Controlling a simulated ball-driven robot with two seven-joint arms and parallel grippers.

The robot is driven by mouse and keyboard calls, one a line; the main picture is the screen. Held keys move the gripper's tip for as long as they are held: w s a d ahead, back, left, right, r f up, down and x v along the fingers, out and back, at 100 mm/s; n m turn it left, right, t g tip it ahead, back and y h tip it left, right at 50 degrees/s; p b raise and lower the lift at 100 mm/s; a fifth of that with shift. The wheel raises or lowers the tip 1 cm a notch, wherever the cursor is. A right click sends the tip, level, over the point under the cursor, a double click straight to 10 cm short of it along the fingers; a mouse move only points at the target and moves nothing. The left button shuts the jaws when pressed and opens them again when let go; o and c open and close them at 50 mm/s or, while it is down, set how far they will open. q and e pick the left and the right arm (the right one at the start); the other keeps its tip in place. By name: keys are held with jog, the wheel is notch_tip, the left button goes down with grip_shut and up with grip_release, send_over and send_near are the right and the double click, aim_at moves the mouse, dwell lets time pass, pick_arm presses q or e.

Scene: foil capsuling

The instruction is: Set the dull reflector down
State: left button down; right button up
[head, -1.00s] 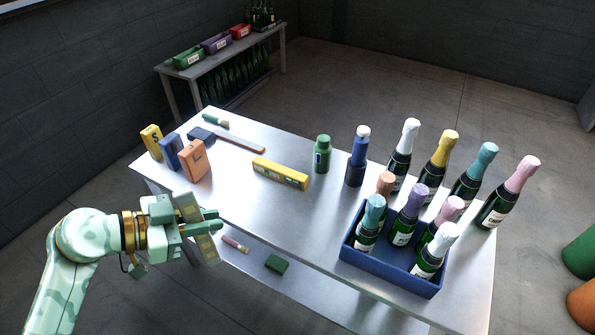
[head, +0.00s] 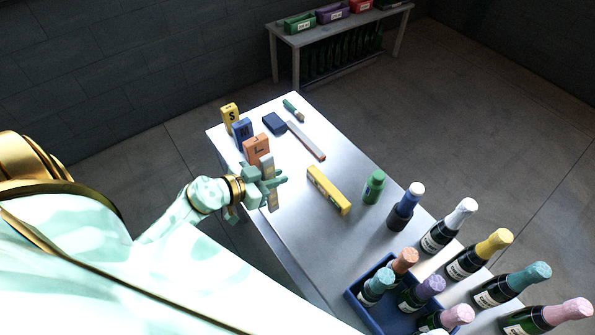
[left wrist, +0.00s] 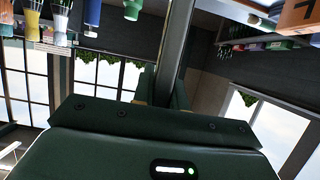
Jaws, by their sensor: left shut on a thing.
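My left gripper (head: 276,181) is in the head view, over the near left edge of the steel table, beside the orange box. It is shut on a flat, pale tan strip (head: 270,168), apparently the dull reflector, which sticks out on both sides of the fingers. In the left wrist view a grey bar (left wrist: 176,45), seen nearly edge-on, rises from between the dark green fingers. I cannot tell whether the strip touches the table. My right gripper is not in view.
The table (head: 285,226) is bare between the orange box (head: 257,148) and the yellow bar (head: 329,190). A blue box (head: 242,132) and a yellow box (head: 230,116) stand behind.

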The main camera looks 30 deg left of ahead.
pick_arm(q)
jog(key=w+d+f+b, duration=0.1)
jog(key=w+f+b, duration=0.7)
jog(key=f, duration=0.3)
jog(key=shift+w+d, duration=0.2)
jog(key=shift+w, duration=0.45)
jog(key=shift+f, duration=0.1)
jog(key=c, duration=1.4)
grip_release()
